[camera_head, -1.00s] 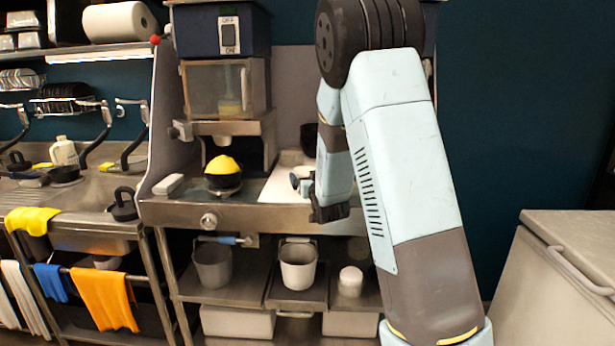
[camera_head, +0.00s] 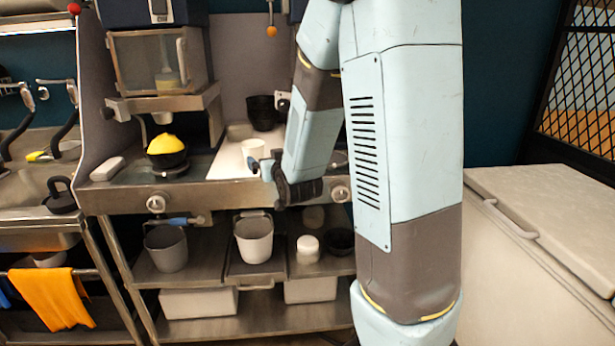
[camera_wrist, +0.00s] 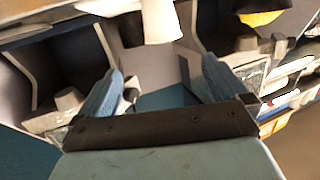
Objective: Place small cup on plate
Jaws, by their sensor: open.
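A small white cup (camera_head: 252,147) stands on a white board (camera_head: 228,160) on the steel counter. In the wrist view the cup (camera_wrist: 161,22) shows at the top middle, beyond and between my fingers. My gripper (camera_head: 264,169) is open and empty at the counter's front edge, close to the cup in the head view. In the wrist view its two blue fingers (camera_wrist: 160,72) are spread with nothing between them. A dark bowl with a yellow heap (camera_head: 166,146) sits under the dispenser at left. I cannot tell which surface is the plate.
Dark stacked cups (camera_head: 262,112) stand behind the white cup. The dispenser machine (camera_head: 150,62) rises at left. Pails (camera_head: 254,238) and white containers are on the shelf below. A pale chest (camera_head: 560,220) stands at right.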

